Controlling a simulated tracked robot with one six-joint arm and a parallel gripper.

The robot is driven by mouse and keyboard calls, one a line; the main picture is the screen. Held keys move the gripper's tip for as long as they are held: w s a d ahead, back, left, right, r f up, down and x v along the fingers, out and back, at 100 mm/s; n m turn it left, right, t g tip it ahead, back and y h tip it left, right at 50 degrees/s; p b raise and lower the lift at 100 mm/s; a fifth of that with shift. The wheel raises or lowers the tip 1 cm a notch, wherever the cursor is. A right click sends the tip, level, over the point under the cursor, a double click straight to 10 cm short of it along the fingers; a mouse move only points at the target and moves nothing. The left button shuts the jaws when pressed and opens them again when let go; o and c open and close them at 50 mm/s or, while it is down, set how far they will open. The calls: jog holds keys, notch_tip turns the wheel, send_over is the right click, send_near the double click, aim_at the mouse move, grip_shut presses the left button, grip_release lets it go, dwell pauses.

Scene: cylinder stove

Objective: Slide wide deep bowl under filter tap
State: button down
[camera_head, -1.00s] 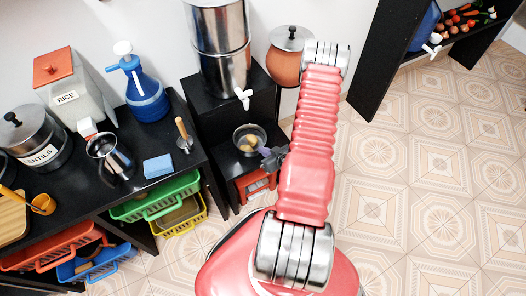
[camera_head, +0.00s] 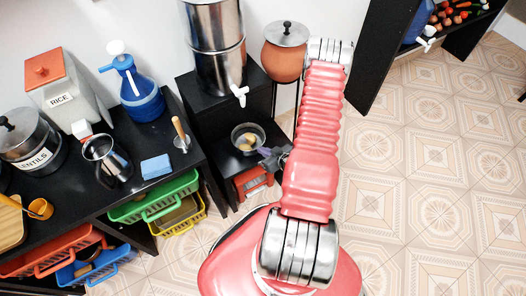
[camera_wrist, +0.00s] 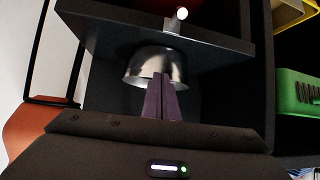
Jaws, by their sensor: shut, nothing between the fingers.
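The wide deep bowl (camera_head: 248,137) is a shiny metal bowl with some yellowish contents, standing on the lower black shelf. The filter tap (camera_head: 240,95) is white and juts from the steel water filter (camera_head: 214,50), above and behind the bowl. My gripper (camera_head: 266,155) is shut and empty at the bowl's near right side. In the wrist view, which looks upside down, its fingertips (camera_wrist: 160,82) overlap the bowl (camera_wrist: 147,65); I cannot tell whether they touch it.
A clay pot (camera_head: 284,60) with a metal lid stands right of the filter. On the left counter are a blue bottle (camera_head: 143,100), a metal jug (camera_head: 107,158) and a blue sponge (camera_head: 156,167). A red object (camera_head: 253,182) sits below the shelf. Tiled floor is clear at right.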

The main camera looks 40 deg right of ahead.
jog(key=shift+r, duration=0.7)
jog(key=s, duration=1.2)
jog(key=shift+a+r, duration=0.35)
jog(key=shift+a, duration=0.1)
dwell(0.4)
